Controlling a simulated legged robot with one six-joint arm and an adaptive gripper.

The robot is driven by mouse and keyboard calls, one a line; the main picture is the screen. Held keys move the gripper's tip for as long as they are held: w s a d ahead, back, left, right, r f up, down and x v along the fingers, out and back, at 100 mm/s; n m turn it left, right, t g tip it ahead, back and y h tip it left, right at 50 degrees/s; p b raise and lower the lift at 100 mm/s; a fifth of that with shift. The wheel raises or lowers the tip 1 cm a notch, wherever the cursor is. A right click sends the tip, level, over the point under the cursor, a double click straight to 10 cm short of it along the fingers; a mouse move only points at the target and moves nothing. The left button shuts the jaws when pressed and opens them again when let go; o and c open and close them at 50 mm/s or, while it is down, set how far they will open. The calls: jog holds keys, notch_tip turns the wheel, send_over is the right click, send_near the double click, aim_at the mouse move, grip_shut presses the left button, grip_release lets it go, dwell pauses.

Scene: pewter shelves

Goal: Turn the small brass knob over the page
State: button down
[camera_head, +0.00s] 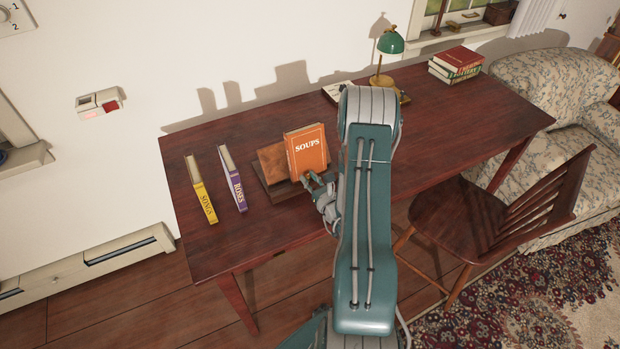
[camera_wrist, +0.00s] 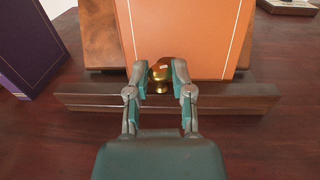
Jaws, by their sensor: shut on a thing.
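The small brass knob (camera_wrist: 160,74) shows in the wrist view at the front of a wooden book stand (camera_wrist: 90,97), low in front of an orange book. My gripper (camera_wrist: 160,70) is shut on the knob, one finger on each side of it. The orange book (camera_head: 306,150), marked SOUPS, leans upright on the stand (camera_head: 273,168); it fills the top of the wrist view (camera_wrist: 190,35). In the head view my gripper (camera_head: 316,184) is at the lower front of this book, and the knob is hidden there.
The dark wooden desk (camera_head: 450,120) bears a yellow book SONGS (camera_head: 201,190) and a purple book ROSES (camera_head: 233,180) left of the stand. A green lamp (camera_head: 390,44) and a stack of books (camera_head: 456,64) stand at the back. A chair (camera_head: 480,215) is at the right front.

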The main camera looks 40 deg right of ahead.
jog(key=shift+a+m+g+h, duration=0.1)
jog(key=shift+m+g+h, duration=0.3)
jog(key=shift+m+h, duration=0.85)
jog(key=shift+h, duration=0.35)
jog(key=c, duration=0.5)
grip_release()
jog(key=shift+w, duration=0.1)
jog(key=v, duration=1.2)
